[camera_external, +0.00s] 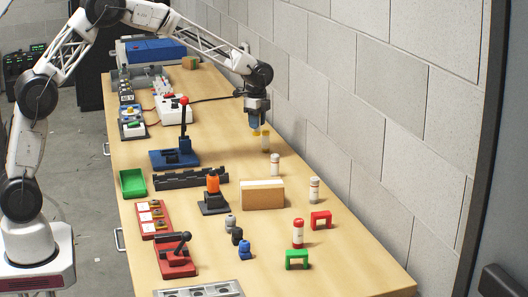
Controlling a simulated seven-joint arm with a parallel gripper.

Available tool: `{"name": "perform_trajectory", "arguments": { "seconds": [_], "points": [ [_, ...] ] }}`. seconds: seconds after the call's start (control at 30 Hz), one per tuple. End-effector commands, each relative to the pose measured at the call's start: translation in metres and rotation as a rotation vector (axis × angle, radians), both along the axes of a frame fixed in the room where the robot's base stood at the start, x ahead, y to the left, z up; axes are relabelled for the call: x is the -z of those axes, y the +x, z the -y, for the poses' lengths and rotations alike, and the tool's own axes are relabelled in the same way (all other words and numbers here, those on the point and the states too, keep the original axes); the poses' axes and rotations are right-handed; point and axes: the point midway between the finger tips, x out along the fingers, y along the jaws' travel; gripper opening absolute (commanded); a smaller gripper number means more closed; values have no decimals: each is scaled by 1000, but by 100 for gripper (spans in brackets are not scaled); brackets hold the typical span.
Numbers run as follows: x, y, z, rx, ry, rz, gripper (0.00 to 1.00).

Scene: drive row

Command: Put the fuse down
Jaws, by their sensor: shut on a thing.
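My gripper (257,126) points down over the far right part of the table, near the wall. It is shut on a fuse (265,143), a small pale upright cylinder with a yellow top. The fingers partly hide the top of this fuse. I cannot tell whether its bottom touches the table. Other similar upright cylinders stand nearer: a white one with grey ends (275,166), another white one (314,190), and a red and white one (298,234).
A blue lever base (174,158) is left of my gripper. Red (321,219) and green (297,258) arches stand near the front right. The wooden table (350,270) is clear at its front right.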

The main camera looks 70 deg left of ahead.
Motion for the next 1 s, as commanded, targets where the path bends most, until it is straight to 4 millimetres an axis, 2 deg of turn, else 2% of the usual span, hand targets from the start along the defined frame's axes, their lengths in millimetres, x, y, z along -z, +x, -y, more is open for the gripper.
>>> {"name": "perform_trajectory", "arguments": {
  "seconds": [0.03,0.2,0.4,0.6,1.0],
  "points": [
    [0,-2,-18,-33,1,1,6],
    [0,-9,-66,-134,1,1,6],
    [0,-17,-106,-218,0,0,6],
    [0,-21,-122,-253,1,1,6],
    [1,-21,-123,-256,0,0,6]
  ]
}}
